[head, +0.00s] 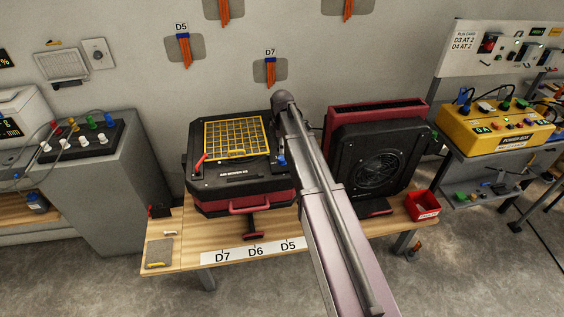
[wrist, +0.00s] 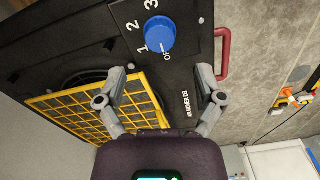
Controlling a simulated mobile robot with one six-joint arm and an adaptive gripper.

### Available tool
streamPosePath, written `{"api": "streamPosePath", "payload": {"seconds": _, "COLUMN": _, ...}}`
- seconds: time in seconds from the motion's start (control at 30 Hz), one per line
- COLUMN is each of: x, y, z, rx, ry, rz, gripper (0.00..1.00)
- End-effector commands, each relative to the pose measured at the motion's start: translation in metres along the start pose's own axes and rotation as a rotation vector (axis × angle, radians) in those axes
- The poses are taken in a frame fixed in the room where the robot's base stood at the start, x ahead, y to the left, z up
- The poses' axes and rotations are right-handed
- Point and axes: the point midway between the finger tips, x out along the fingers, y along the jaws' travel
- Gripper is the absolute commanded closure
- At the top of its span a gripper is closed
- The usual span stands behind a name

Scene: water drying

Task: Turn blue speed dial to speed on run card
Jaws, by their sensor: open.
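The blue speed dial (wrist: 160,33) sits on a black panel of the air mover (wrist: 75,45), with 1, 2, 3 and OFF marked around it. A pale mark on the dial seems to face OFF. My gripper (wrist: 162,75) is open and empty, its fingertips apart from the dial and on the near side of it in the wrist view. In the head view the air mover (head: 240,178) lies on the table with its yellow grille up. The dial shows partly there as a bit of blue (head: 281,160) beside my arm. The run card (head: 466,40) reads D3 AT 2, D4 AT 2.
A second black and red air mover (head: 380,155) stands to the right on the wooden table (head: 190,255). A red bin (head: 423,205) is at the table's right end. A red handle (wrist: 224,52) rises beside the dial panel. The yellow power box (head: 500,128) is farther right.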

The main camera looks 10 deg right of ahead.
Motion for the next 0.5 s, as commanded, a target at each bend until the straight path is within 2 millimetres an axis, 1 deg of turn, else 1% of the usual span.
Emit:
{"api": "streamPosePath", "payload": {"seconds": 0.03, "x": 0.008, "y": 0.0, "z": 0.0, "rx": 0.0, "ry": 0.0, "rz": 0.0, "gripper": 0.13}}
{"api": "streamPosePath", "payload": {"seconds": 0.5, "x": 0.044, "y": 0.0, "z": 0.0, "rx": 0.0, "ry": 0.0, "rz": 0.0, "gripper": 0.13}}
